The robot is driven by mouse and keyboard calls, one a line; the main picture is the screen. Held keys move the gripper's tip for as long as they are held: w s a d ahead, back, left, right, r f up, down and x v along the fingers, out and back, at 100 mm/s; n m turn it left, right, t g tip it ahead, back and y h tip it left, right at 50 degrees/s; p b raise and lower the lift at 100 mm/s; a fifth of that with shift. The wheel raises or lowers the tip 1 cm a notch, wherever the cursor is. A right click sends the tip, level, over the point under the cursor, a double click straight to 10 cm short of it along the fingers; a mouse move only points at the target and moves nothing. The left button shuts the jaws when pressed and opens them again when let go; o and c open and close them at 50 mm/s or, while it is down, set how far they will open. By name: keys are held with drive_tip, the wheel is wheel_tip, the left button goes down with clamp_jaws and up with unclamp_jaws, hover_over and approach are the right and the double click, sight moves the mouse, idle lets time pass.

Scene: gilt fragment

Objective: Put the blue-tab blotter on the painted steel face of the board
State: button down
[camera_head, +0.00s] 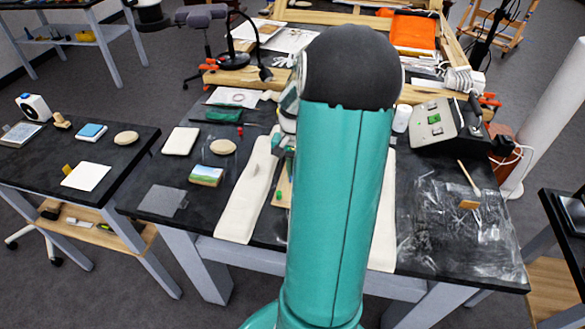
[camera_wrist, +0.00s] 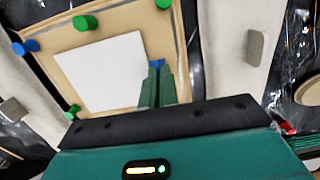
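In the wrist view the blue-tab blotter (camera_wrist: 100,75) is a flat white sheet with a small blue tab at its right edge. My gripper (camera_wrist: 157,70) has its two green fingers close together at this tab, shut on it. The blotter overlaps the tan face of the board (camera_wrist: 57,38), which has green and blue round pegs at its edges. I cannot tell whether the sheet touches that face. In the head view my arm hides most of the board, and only a tan strip of it (camera_head: 284,188) shows.
Pale cloth strips (camera_head: 245,195) lie on the black table beside the board. A grey control box (camera_head: 436,122) stands at the right, near crumpled clear film (camera_head: 455,230). A white sheet with a yellow tab (camera_head: 87,177) lies on the left table. Pads and stones lie left of the board.

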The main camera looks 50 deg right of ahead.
drive_tip(key=c, duration=1.6)
unclamp_jaws()
drive_tip(key=shift+r, duration=0.1)
